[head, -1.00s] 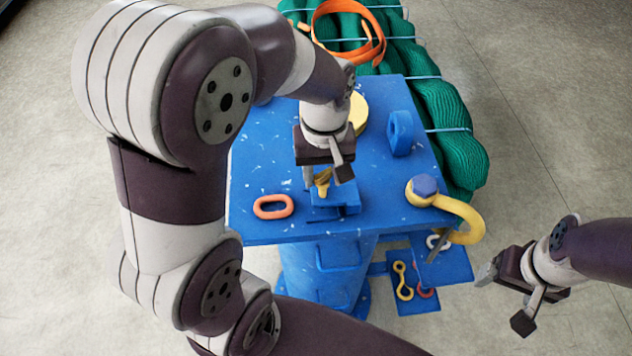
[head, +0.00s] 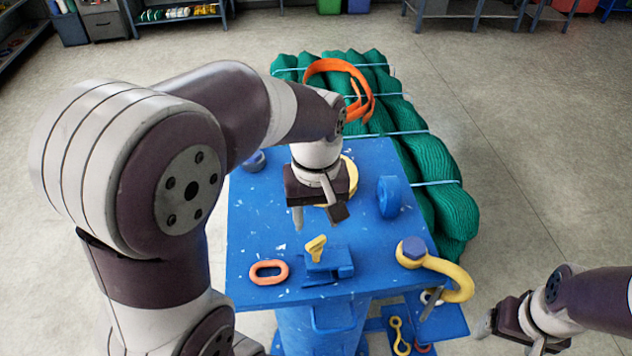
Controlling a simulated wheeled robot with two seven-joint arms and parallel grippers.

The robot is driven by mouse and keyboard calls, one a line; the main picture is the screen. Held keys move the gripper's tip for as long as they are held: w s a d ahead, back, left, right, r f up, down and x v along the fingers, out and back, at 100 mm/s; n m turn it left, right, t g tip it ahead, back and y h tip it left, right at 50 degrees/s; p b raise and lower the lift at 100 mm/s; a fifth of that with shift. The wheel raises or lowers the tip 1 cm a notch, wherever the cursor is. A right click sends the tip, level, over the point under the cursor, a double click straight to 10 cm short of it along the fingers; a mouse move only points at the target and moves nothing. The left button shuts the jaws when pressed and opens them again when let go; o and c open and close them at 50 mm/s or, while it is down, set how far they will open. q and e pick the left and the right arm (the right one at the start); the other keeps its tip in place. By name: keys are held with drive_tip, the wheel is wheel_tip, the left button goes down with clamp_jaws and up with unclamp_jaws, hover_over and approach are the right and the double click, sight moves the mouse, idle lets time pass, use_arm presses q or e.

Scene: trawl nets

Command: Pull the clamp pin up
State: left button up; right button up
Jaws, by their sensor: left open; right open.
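The clamp pin (head: 315,246) is a small yellow, flat-headed piece standing slightly tilted in a blue clamp block (head: 332,264). The block sits near the front edge of the blue table (head: 240,222). My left gripper (head: 319,220) is open and empty, above and just behind the pin, with its fingers pointing down and apart from it. The pin's lower part is hidden in the block. My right gripper (head: 510,335) is open and empty at the lower right, off the table's side and partly cut by the frame's bottom.
An orange link (head: 269,271) lies left of the block. A yellow hook with a blue bolt (head: 448,280) hangs over the right corner. Green net rolls (head: 440,205) with an orange strap (head: 357,98) lie behind.

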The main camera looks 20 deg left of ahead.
use_arm(q)
wheel_tip(320, 180, up, 5)
drive_tip(key=shift+p, duration=1.05)
use_arm(e)
wheel_tip(320, 180, up, 5)
drive_tip(key=shift+f, duration=0.2)
